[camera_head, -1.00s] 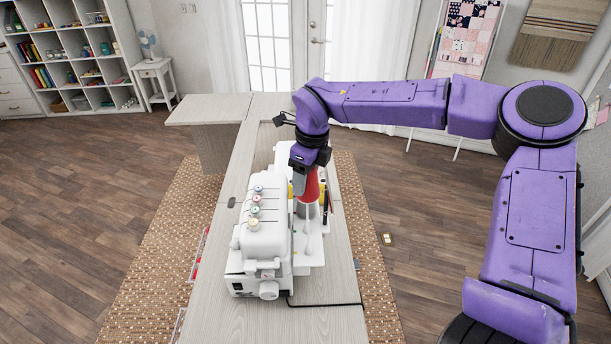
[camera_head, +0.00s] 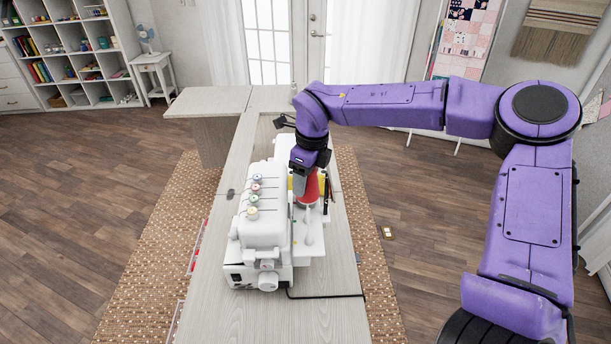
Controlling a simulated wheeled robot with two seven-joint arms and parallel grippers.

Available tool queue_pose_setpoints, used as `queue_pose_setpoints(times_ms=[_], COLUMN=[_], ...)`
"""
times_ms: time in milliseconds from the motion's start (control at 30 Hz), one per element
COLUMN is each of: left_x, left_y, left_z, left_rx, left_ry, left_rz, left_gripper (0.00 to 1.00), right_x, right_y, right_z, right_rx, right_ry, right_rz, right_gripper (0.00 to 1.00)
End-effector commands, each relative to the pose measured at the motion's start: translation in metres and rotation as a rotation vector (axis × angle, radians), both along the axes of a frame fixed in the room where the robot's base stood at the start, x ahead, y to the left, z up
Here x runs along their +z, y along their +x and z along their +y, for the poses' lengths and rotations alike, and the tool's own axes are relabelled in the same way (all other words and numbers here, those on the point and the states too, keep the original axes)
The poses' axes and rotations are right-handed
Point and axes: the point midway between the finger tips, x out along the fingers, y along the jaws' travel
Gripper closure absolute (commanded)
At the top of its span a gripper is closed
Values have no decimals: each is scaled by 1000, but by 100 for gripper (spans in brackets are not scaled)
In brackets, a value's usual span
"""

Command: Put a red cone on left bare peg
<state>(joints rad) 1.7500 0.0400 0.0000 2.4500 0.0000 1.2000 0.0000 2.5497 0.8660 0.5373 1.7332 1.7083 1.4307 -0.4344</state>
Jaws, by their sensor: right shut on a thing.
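A red cone (camera_head: 311,188) is partly visible behind the white sewing machine (camera_head: 262,232). My right gripper (camera_head: 308,174) reaches down from above and is shut on the cone near its top. The cone is upright, low over the machine's rear stand (camera_head: 318,220); I cannot tell whether it is around a peg. A white cone-shaped piece (camera_head: 308,234) stands in front of it on the same stand. The bare pegs are too small or hidden to make out. My left gripper is not in view.
The machine stands on a narrow pale wood table (camera_head: 215,300), with a black cord (camera_head: 325,296) running to its right edge. Several coloured thread knobs top the machine. The near tabletop is clear. A small object (camera_head: 387,232) lies on the floor at right.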

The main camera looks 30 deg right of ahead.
Motion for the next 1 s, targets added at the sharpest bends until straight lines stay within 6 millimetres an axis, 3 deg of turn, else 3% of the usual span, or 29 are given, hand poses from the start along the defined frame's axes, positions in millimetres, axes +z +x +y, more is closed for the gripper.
queue_pose_setpoints(times_ms=[833, 1000], left_x=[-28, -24], left_y=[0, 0], left_z=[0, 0], left_rx=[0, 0], left_ry=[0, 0], left_rz=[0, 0], left_gripper=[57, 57], right_x=[-44, -43], right_y=[0, 0], right_z=[0, 0], right_rx=[0, 0], right_ry=[1, 1], right_rz=[0, 0], right_gripper=[75, 75])
